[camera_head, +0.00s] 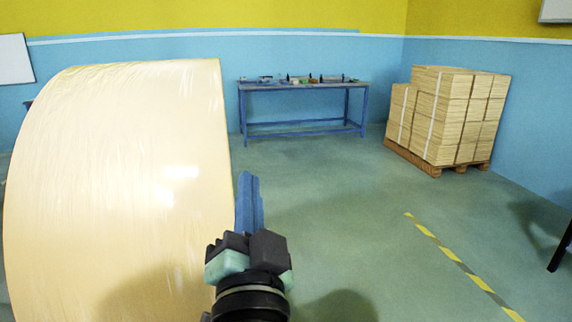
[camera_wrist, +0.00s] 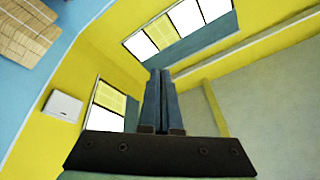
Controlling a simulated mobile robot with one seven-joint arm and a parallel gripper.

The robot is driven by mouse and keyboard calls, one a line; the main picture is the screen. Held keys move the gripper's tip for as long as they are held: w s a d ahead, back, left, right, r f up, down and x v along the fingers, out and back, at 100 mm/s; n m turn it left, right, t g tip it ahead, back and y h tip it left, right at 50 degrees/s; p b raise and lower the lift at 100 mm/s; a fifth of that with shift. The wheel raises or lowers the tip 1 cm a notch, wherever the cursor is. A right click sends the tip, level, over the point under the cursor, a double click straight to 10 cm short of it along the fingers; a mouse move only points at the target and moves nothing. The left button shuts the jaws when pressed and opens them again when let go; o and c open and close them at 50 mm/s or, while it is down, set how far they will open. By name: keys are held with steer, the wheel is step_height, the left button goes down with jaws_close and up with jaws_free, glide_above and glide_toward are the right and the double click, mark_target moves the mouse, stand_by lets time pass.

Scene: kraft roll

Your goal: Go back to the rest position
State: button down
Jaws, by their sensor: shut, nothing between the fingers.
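My gripper (camera_head: 249,190) shows in the head view at the lower middle, just right of the kraft roll's right edge, with its blue fingers pointing away from me. In the wrist view my gripper (camera_wrist: 160,75) has its two blue fingers side by side and shut, with nothing held. The large cream kraft roll (camera_head: 130,180) fills the left of the head view. I cannot tell whether the gripper touches the roll. The wrist view looks toward the upper walls, windows and ceiling.
A blue workbench (camera_head: 300,85) with several small items stands at the back wall. Stacked boxes (camera_head: 445,115) sit on a wooden pallet (camera_head: 425,168) at the back right. A yellow-black floor stripe (camera_head: 460,263) runs at the right. A dark table leg (camera_head: 562,248) is at the right edge. The middle floor is clear.

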steer(key=s+d+r+n+t+h, duration=0.1)
steer(key=s+d+r+n+t, duration=0.1)
steer(key=s+r, duration=0.45)
steer(key=s+d+r+n+t, duration=0.1)
steer(key=s+r+n+t, duration=0.15)
steer(key=r, duration=0.65)
steer(key=s+d+r+n+t+h, duration=0.1)
steer(key=s+d+r+n+t, duration=0.15)
steer(key=s+r, duration=0.35)
step_height(320, 180, up, 14)
steer(key=w+g+p, duration=0.1)
steer(key=w+p, duration=0.1)
steer(key=p, duration=1.3)
steer(key=shift+w+a+r, duration=0.2)
steer(key=shift+a+r, duration=0.05)
steer(key=shift+a, duration=0.15)
steer(key=c, duration=1.6)
jaws_free()
